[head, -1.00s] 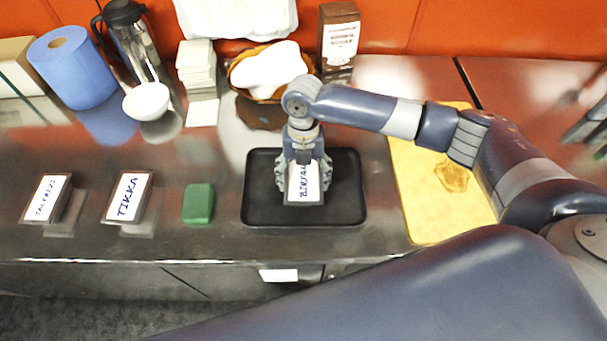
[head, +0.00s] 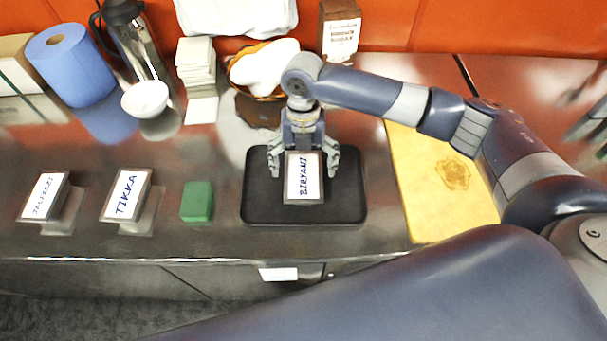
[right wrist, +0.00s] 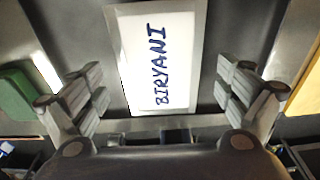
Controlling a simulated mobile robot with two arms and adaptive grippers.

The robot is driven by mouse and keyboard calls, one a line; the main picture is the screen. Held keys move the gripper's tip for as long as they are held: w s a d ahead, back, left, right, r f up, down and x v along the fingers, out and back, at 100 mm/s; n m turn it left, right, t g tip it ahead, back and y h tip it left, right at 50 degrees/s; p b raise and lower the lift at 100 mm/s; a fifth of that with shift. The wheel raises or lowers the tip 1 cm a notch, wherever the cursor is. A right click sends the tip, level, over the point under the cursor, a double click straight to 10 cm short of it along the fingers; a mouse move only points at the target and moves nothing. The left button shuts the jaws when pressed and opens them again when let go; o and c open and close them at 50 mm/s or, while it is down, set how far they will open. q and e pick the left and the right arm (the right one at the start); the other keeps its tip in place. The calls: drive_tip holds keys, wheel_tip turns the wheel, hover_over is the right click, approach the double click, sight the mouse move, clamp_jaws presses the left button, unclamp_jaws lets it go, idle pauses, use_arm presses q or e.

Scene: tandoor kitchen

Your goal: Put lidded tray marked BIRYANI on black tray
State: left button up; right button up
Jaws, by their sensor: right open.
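The lidded tray marked BIRYANI (head: 303,178) rests on the black tray (head: 258,205), near its middle. It also shows in the right wrist view (right wrist: 158,60), label up between the fingers. My right gripper (head: 304,162) is open above the black tray, one finger on each side of the BIRYANI tray. In the right wrist view both fingers (right wrist: 160,95) stand apart from the lidded tray with gaps at each side. My left gripper does not show.
Lidded trays marked TIKKA (head: 127,195) and JALFREZI (head: 45,197) stand at the left. A green block (head: 197,202) lies left of the black tray, and a yellow board (head: 430,200) lies right of it. A basket (head: 266,70) and a brown box (head: 338,32) stand behind.

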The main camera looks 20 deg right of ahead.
sight(303, 169)
wheel_tip(303, 169, up, 9)
drive_tip(key=w+b, duration=0.1)
drive_tip(key=shift+d+f+b, duration=0.15)
drive_tip(key=shift+f+b, duration=0.05)
drive_tip(key=shift+b, duration=0.15)
drive_tip(key=shift+f, duration=0.1)
